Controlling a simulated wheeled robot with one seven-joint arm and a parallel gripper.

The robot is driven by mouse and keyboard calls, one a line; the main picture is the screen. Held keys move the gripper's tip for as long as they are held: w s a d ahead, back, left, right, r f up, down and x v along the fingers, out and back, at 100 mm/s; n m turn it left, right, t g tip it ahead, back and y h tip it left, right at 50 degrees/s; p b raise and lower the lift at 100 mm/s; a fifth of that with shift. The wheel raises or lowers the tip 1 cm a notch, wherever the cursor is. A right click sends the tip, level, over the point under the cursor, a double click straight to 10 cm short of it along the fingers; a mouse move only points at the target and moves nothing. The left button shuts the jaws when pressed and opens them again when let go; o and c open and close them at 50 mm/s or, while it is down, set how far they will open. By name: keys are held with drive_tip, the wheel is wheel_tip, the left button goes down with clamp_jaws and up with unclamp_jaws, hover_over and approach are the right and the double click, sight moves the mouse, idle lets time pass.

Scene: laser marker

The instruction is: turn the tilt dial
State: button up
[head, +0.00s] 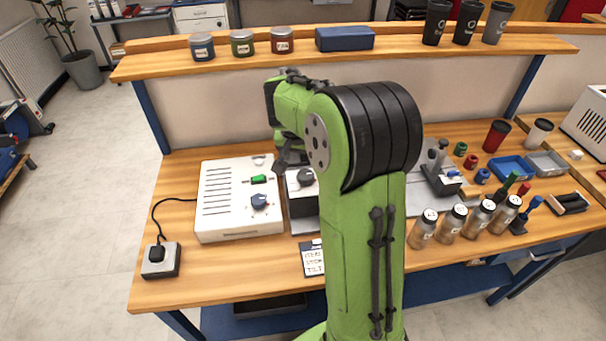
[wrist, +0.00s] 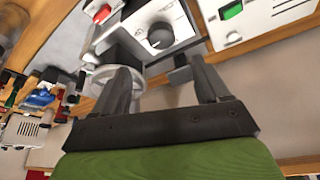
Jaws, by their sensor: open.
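A dark round dial (wrist: 160,38) with a light pointer mark sits on a pale panel with printed markings in the wrist view. I take it for the tilt dial. In the head view a dark knob (head: 306,177) shows on the small unit beside the white box, partly hidden by my arm. My gripper (wrist: 162,76) is open and empty. Its fingers are apart, and the dial appears beyond the gap between them, not touched as far as I can see. In the head view my gripper (head: 283,158) is above the machine, small and partly hidden.
A grey round wheel (wrist: 110,78) is behind the left finger. A written card (head: 312,260) lies in front. Several bottles (head: 451,222) stand to the right.

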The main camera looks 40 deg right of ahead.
sight(305, 174)
drive_tip(key=b+x, duration=0.1)
drive_tip(key=x, duration=1)
drive_tip(key=shift+w+a, duration=0.1)
drive_tip(key=shift+a, duration=0.1)
drive_tip(key=c, duration=1)
